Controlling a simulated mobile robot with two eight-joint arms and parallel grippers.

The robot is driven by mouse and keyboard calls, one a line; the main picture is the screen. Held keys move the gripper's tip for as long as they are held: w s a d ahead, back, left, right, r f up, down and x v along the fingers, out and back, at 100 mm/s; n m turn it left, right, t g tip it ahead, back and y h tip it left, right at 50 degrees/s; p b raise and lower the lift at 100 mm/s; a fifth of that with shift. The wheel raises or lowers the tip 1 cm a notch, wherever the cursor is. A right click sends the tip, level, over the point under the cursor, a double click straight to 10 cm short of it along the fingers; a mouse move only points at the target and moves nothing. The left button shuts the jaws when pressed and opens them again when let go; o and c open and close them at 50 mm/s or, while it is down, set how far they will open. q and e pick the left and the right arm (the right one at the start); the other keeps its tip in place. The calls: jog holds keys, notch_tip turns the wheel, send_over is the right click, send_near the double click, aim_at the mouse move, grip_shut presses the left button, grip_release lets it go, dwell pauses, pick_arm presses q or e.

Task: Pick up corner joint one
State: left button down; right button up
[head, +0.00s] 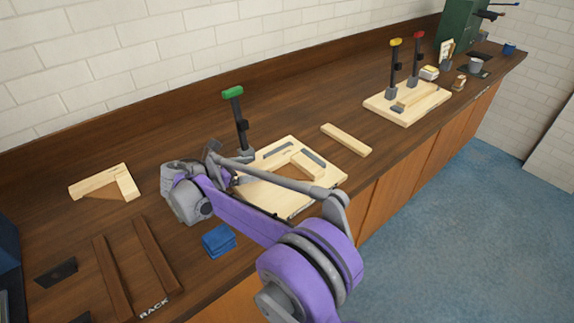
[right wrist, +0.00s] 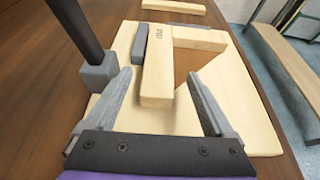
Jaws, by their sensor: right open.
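An L-shaped corner joint of pale wooden bars (head: 294,164) lies on a pale jig board (head: 330,180) beside the green-handled clamp (head: 233,94). In the right wrist view the joint (right wrist: 157,82) shows a brown triangular area in its inner angle and small dark lettering on one bar. My right gripper (right wrist: 159,75) is open, its fingers apart on either side of the near bar's end. I cannot tell whether they touch it. In the head view my right arm hides the gripper and part of the board. A similar corner joint (head: 104,185) lies at left on the counter. My left gripper is out of view.
The clamp's dark post (right wrist: 78,30) stands close outside the left finger. A grey strip (right wrist: 140,45) lies along the bar. A loose bar (head: 345,139), a blue cloth (head: 218,240), a brown-railed rack (head: 155,255) and a second jig board (head: 425,103) share the counter.

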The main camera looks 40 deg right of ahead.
aim_at(264, 165)
jog(key=x, duration=0.3)
jog(key=shift+w+d, duration=0.15)
jog(key=shift+d, duration=0.05)
grip_shut()
